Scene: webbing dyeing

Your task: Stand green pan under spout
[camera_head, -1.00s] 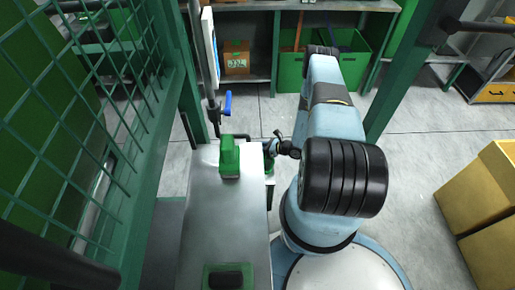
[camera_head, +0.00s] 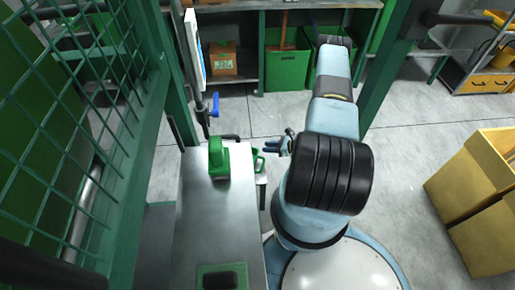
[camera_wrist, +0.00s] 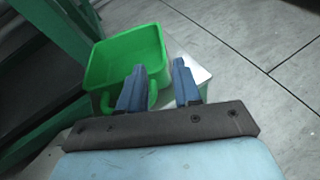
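The green pan (camera_wrist: 98,68) is an open, square-sided tub with a loop handle (camera_wrist: 109,103) in the wrist view. The left finger overlaps the pan's handle in the picture; contact is unclear. In the head view my gripper (camera_head: 272,147) is just right of the pan. A dark bent pipe (camera_head: 229,137), possibly the spout, is at the bench's far end.
A blue-handled valve (camera_head: 215,104) stands beyond the metal bench (camera_head: 227,235). The green block (camera_head: 219,158) sits on the bench. A green mesh guard (camera_head: 95,110) is left, yellow boxes (camera_head: 465,190) right. The floor between arm and shelves is clear.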

